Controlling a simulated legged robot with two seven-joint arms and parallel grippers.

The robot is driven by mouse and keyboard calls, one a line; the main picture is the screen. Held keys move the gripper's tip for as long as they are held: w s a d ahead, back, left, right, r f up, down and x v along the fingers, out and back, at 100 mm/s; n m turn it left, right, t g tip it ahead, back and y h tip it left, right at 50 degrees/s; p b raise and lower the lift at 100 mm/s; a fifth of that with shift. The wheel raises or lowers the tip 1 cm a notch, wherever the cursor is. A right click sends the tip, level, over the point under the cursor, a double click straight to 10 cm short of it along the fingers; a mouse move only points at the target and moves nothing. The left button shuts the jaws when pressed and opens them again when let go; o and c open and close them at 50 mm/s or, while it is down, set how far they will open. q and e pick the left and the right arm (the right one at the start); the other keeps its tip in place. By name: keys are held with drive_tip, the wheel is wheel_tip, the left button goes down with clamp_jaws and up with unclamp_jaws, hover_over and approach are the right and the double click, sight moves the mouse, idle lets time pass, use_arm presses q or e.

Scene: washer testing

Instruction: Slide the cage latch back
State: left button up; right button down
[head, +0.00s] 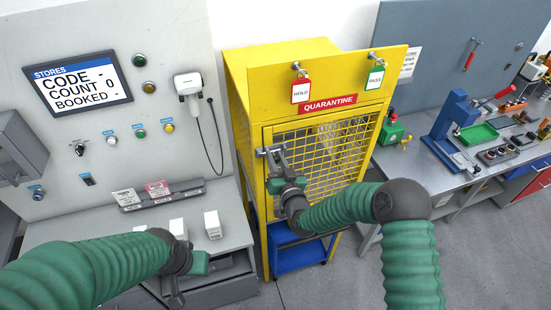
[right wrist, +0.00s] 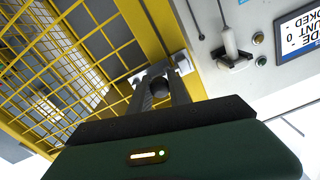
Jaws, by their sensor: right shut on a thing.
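The yellow quarantine cage (head: 290,85) stands in the middle of the head view, its mesh door (head: 340,150) apparently closed. The cage latch (head: 263,151) is a small metal fitting at the door's upper left edge. My right gripper (head: 274,157) is at the latch. In the right wrist view, the gripper's two fingers (right wrist: 161,88) are shut on the latch's dark round knob (right wrist: 159,86), beside its pale metal plate (right wrist: 183,62). The fingers hide part of the latch. My left gripper (head: 176,290) hangs low over the left counter, its fingers too small to judge.
HOLD (head: 300,91) and PASS (head: 375,77) tags hang on the cage front. A blue bin (head: 296,256) sits below the door. A stores panel with a screen (head: 78,82) and small white boxes (head: 212,225) are left. A workbench (head: 450,180) with tools is right.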

sight(282, 147)
drive_tip(key=shift+w+d, duration=0.1)
drive_tip(key=d+b, duration=0.1)
drive_tip(key=w+d+b, duration=0.1)
drive_tip(key=d, duration=0.1)
drive_tip(key=shift+r, duration=0.15)
drive_tip(key=c, duration=1.5)
unclamp_jaws()
drive_tip(key=shift+o, duration=1.5)
drive_tip(key=shift+d, duration=0.1)
